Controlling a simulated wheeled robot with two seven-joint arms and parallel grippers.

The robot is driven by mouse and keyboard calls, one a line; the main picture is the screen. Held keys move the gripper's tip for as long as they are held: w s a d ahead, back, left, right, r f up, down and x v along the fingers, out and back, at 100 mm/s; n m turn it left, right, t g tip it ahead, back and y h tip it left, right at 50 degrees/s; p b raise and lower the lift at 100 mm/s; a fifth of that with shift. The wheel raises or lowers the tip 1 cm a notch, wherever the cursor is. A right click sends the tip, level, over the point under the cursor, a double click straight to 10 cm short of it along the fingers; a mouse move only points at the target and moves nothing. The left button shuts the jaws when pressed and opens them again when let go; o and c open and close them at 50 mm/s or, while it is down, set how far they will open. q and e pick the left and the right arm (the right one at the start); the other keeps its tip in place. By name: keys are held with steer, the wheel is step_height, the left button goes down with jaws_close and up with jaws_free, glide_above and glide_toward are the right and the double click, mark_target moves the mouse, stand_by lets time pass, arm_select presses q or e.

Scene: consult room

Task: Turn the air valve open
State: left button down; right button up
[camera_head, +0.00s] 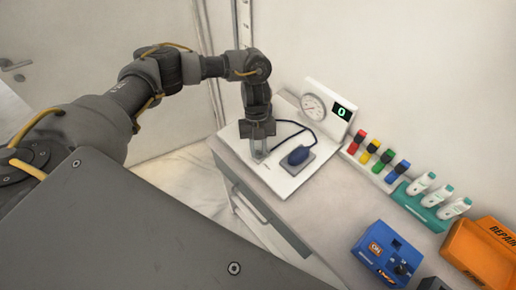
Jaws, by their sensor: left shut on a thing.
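My left gripper (259,152) points down at the left part of a white board (288,183) on the counter. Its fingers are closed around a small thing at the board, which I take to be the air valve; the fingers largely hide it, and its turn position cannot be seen. A dark tube runs from near the gripper towards a dark blue bulb (298,156) on a grey pad. Behind stand a round dial gauge (313,107) and a black display (342,112) showing a green 0. My right gripper is not in view.
Right of the board are a rack with red, yellow, green and blue pieces (373,151), a teal holder (420,206) with white bottles, a blue box (388,255) marked ON and an orange case (480,252). The counter's front has a drawer handle (245,202).

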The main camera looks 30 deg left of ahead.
arm_select(q)
steer(key=shift+m, duration=0.3)
steer(key=c, duration=1.2)
jaws_free()
steer(key=shift+c, duration=0.2)
steer(key=b+v, duration=0.2)
steer(key=v, duration=0.8)
steer(key=shift+w+r+b, duration=0.15)
steer(key=shift+r+b, duration=0.15)
steer(key=shift+b, duration=0.05)
